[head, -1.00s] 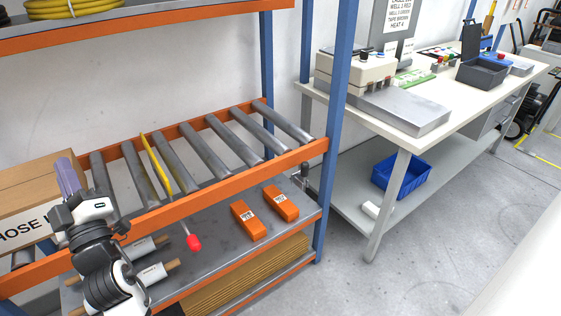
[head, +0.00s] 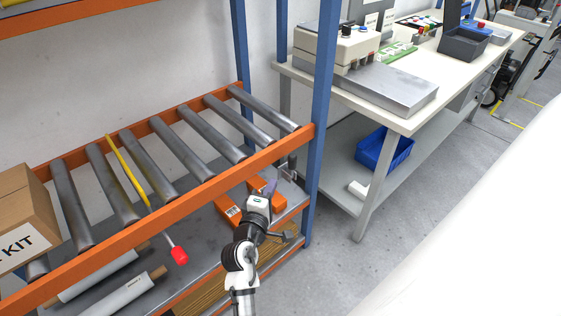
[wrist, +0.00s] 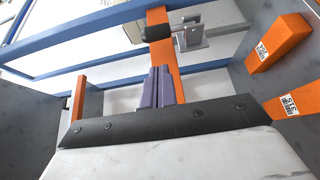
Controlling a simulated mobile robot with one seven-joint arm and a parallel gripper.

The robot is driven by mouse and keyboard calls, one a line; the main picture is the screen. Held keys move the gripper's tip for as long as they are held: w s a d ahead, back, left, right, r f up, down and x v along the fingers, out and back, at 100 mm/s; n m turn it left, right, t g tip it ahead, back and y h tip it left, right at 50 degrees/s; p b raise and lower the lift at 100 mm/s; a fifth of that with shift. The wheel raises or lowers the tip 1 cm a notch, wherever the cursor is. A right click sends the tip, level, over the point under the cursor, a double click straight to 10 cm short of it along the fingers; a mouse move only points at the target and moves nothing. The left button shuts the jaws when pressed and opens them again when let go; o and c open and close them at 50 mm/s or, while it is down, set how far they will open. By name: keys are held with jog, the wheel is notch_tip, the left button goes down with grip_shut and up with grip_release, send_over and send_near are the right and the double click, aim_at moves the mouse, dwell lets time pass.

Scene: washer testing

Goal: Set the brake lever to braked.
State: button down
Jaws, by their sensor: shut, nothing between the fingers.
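A small grey bracket with a dark cylindrical handle, apparently the brake lever (wrist: 189,36), shows at the top of the wrist view. In the head view its bracket (head: 289,166) is by the rack's right blue post, partly hidden; its setting cannot be read. My gripper (head: 270,187) is in front of the rack's right end, just below the orange front rail. Its purple fingers (wrist: 161,86) are together and empty. In the wrist view they point toward the lever, apparently short of it. A separate red-knobbed rod (head: 179,254) hangs below the rail near a yellow bar (head: 127,170).
The orange rail (head: 190,192) and blue post (head: 322,120) border the lever area. Orange boxes (head: 229,210) lie on the lower shelf close to my gripper. A carton (head: 22,215) is on the rollers at left. A workbench (head: 400,112) stands right; floor before it is clear.

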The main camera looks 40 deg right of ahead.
aim_at(292, 166)
jog(key=p+x, duration=0.2)
jog(key=x, duration=0.8)
jog(key=shift+w, duration=0.1)
dwell(0.4)
jog(key=shift+f+b, duration=0.1)
jog(key=shift+b, duration=0.3)
